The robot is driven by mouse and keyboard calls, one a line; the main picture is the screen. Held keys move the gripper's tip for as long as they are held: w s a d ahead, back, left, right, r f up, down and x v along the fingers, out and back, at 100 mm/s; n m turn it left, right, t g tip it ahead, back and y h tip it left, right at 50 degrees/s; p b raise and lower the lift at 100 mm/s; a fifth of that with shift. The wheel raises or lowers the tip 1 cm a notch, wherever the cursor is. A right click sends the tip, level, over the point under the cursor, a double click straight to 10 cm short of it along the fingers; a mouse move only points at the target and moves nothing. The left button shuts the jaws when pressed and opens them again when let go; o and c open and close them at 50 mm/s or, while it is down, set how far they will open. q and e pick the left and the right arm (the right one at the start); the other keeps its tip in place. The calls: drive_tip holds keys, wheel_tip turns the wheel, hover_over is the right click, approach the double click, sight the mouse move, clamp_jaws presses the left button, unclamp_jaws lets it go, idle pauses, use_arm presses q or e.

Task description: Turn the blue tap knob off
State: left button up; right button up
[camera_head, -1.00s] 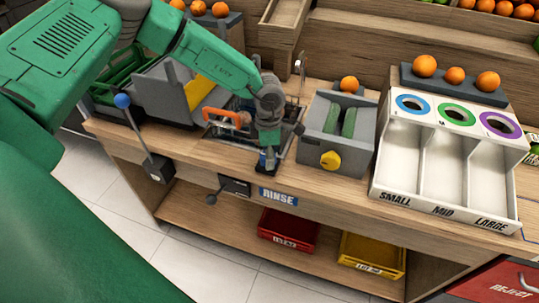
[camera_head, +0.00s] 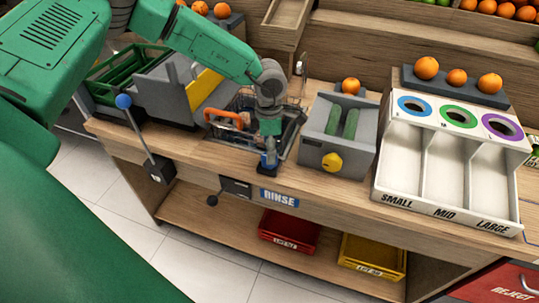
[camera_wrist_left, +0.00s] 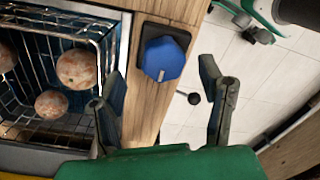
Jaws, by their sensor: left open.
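The blue tap knob (camera_wrist_left: 163,58) is a faceted blue cap on a dark base on the wooden counter edge, just right of the wire basket in the left wrist view. In the head view the knob (camera_head: 268,162) shows low at the counter's front edge, partly hidden by my gripper. My left gripper (camera_wrist_left: 158,88) is open, its two fingers spread to either side of the knob's line. The knob lies ahead of the fingertips, not gripped. In the head view my left gripper (camera_head: 268,146) is just over the knob. My right gripper is not in view.
A wire basket (camera_wrist_left: 25,62) with several dirty round fruits sits in the sink beside the knob. An orange handle (camera_head: 228,118) lies left of the gripper. A blue-tipped lever (camera_head: 123,101) stands at left.

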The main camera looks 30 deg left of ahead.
use_arm(q)
wheel_tip(320, 180, up, 8)
drive_tip(key=shift+a, duration=0.15)
drive_tip(key=shift+w+r, duration=0.1)
idle(0.4)
